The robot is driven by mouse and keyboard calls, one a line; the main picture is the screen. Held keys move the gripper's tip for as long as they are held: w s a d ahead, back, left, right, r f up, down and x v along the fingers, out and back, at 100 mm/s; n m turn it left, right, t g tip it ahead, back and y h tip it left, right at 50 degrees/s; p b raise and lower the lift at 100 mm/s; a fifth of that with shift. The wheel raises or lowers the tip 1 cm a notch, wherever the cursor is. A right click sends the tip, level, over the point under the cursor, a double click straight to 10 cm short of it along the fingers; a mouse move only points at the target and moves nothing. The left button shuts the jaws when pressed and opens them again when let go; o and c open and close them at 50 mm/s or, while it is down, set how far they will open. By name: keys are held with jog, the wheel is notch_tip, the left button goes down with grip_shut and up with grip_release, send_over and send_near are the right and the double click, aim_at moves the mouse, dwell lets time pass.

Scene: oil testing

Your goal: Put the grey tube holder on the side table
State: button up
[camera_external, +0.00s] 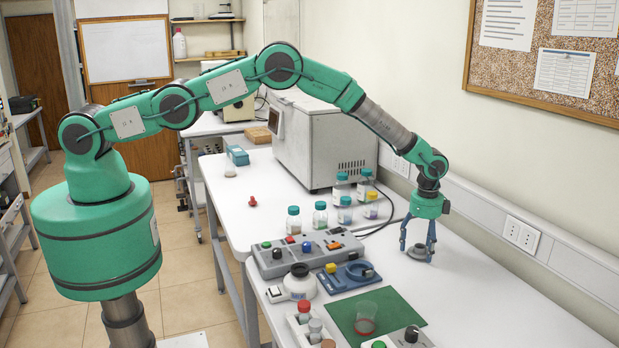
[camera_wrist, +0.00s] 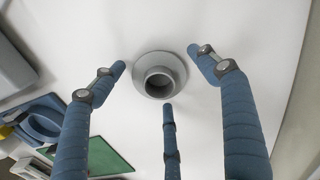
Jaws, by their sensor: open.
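The grey tube holder (camera_external: 417,254) stands upright on the white bench, near the wall on the right. In the wrist view it shows as a round flange with a short hollow collar (camera_wrist: 160,82). My gripper (camera_external: 418,246) points down over it, its blue fingers open and spread around it. In the wrist view the fingertips are apart from the holder, with bare bench between. The holder appears empty. A white table (camera_external: 212,127) stands beyond the bench at the back; I cannot tell for sure whether it is the side table.
Left of my gripper are a grey button panel (camera_external: 308,254), a blue device (camera_external: 346,278) and a green mat (camera_external: 372,316). Several capped bottles (camera_external: 345,212) stand behind, before a large grey machine (camera_external: 322,140). The bench right of the holder is clear up to the wall.

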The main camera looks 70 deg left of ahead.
notch_tip(320, 180, up, 12)
jog(key=b, duration=0.1)
jog(key=shift+r+b, duration=0.15)
jog(key=shift+b, duration=0.15)
dwell(0.4)
jog(key=shift+r, duration=0.1)
dwell(0.5)
